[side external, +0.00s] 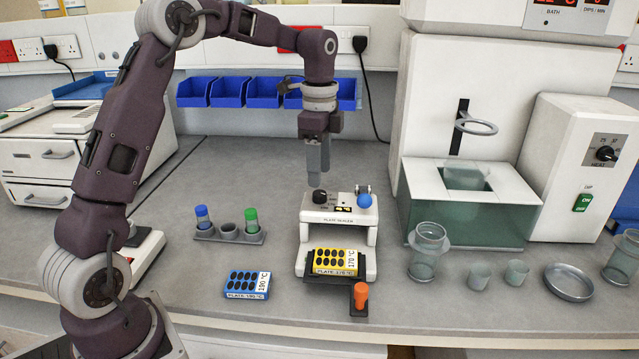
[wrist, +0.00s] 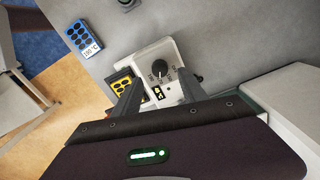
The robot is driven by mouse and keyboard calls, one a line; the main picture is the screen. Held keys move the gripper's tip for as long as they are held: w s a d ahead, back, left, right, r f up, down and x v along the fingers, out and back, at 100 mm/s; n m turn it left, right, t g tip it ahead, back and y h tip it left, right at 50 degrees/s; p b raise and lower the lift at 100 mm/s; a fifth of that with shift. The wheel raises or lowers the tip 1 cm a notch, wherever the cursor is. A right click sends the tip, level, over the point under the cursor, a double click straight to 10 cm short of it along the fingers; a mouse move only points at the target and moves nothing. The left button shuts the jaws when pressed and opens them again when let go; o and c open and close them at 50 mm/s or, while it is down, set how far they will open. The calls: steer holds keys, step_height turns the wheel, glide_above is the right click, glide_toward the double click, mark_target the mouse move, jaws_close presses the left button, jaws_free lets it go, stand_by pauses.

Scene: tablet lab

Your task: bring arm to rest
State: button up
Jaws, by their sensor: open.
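My gripper (side external: 318,170) hangs pointing down above the plate sealer, near its black knob, and is empty. In the wrist view my gripper (wrist: 158,90) has its two fingers apart, with the sealer showing between them.
A rack (side external: 229,236) with a blue-capped and a green-capped tube stands left of the sealer. An orange-topped handle (side external: 361,296) is at its front right. A water bath (side external: 470,205), glass vessels and a metal dish (side external: 569,283) stand to the right. Blue bins (side external: 229,92) line the wall.

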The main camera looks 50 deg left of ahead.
steer(key=shift+r, duration=1.1)
steer(key=shift+d+r, duration=0.1)
steer(key=s+d+r+n+t+y, duration=0.1)
steer(key=s+d+r+n, duration=0.25)
steer(key=s, duration=0.35)
steer(key=s+d+r+n+t, duration=0.2)
steer(key=s+d+r, duration=0.25)
steer(key=s, duration=0.35)
steer(key=s+d+f+n+t, duration=0.1)
steer(key=s+f+n, duration=0.1)
steer(key=s, duration=0.5)
steer(key=s+d+f+n+t+h, duration=0.1)
steer(key=s+d+f+n, duration=0.1)
steer(key=s+n, duration=0.2)
steer(key=s, duration=0.3)
steer(key=shift+d+f+t, duration=0.15)
steer(key=shift+d+t, duration=0.1)
steer(key=shift+t, duration=0.05)
steer(key=shift+w, duration=0.1)
steer(key=shift+c, duration=0.4)
